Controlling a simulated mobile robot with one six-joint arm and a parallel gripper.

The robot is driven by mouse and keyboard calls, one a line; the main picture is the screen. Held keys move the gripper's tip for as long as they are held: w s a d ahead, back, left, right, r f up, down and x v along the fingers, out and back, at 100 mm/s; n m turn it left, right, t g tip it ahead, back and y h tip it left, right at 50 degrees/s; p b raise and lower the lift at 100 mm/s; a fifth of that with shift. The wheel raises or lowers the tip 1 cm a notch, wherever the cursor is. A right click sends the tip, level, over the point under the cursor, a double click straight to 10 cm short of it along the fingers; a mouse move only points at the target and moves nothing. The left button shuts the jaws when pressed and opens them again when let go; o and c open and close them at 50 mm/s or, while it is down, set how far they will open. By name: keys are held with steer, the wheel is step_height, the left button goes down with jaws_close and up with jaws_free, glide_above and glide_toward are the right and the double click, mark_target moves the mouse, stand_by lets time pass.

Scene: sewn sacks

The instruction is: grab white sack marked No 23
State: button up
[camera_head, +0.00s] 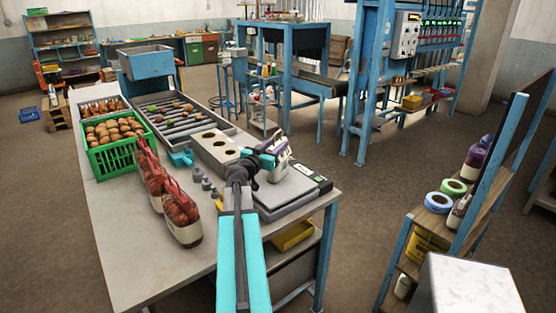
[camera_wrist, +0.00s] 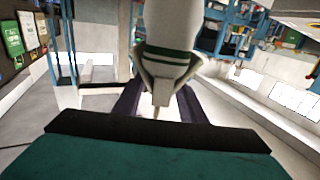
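The white sack (camera_head: 281,153) shows beside my gripper in the head view, above the flat grey scale at the table's right end. It looks tilted. In the wrist view the white sack (camera_wrist: 172,32) fills the top middle, with green bands and a narrowed neck toward me. My gripper (camera_head: 266,160) meets the sack from its left. In the wrist view the dark fingers of my gripper (camera_wrist: 160,98) lie on both sides of the neck and seem shut on it. The No 23 marking cannot be read in either view.
Red net sacks (camera_head: 178,207) stand on the table (camera_head: 130,262), near a green crate (camera_head: 112,157) of potatoes. Small grey weights (camera_head: 206,184) stand left of my gripper. The scale (camera_head: 298,193) lies below it. A rack (camera_head: 480,205) with tape rolls and sacks stands right, across open floor.

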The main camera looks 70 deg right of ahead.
steer(key=shift+s+d, duration=0.1)
steer(key=shift+d, duration=0.5)
jaws_close()
